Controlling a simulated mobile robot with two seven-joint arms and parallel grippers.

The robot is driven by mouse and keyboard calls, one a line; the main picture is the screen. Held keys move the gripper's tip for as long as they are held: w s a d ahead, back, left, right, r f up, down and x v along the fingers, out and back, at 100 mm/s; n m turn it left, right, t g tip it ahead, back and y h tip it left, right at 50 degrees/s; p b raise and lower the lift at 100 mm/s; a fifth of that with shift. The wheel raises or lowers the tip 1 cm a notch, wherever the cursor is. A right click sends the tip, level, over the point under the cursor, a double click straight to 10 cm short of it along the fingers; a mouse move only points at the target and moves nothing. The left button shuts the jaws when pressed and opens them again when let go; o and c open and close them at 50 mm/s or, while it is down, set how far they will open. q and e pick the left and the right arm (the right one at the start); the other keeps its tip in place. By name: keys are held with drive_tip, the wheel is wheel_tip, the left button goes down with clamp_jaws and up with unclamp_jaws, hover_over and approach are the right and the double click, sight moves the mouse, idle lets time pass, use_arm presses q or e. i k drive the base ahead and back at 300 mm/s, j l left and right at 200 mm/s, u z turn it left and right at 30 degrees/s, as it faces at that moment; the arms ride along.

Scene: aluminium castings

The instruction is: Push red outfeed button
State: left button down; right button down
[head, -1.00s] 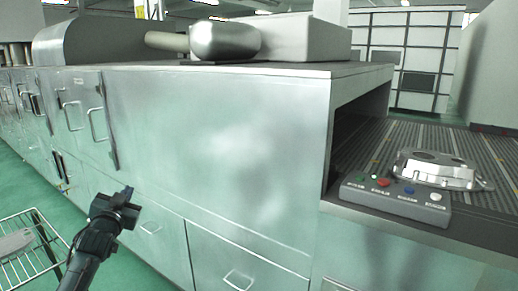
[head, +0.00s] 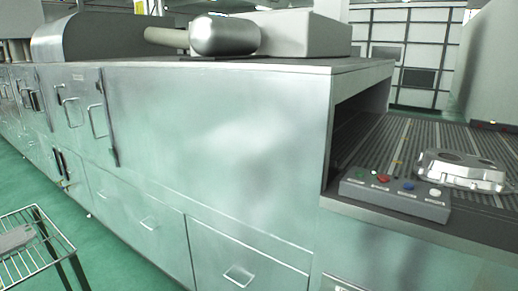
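The red button (head: 383,179) is on a grey control panel (head: 395,196) at the right, at the front edge of the conveyor outlet. Green, blue and white buttons sit on the same panel, the green one to the left of the red, the blue and white ones to its right. No gripper touches the panel. Neither of my grippers is in view.
A silver aluminium casting (head: 460,170) lies on the ribbed conveyor (head: 420,140) just behind the panel. A large metal machine housing (head: 220,150) fills the middle. A wire rack (head: 35,245) stands at the lower left. Green floor is free between the rack and machine.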

sight(383, 178)
drive_tip(key=z, duration=1)
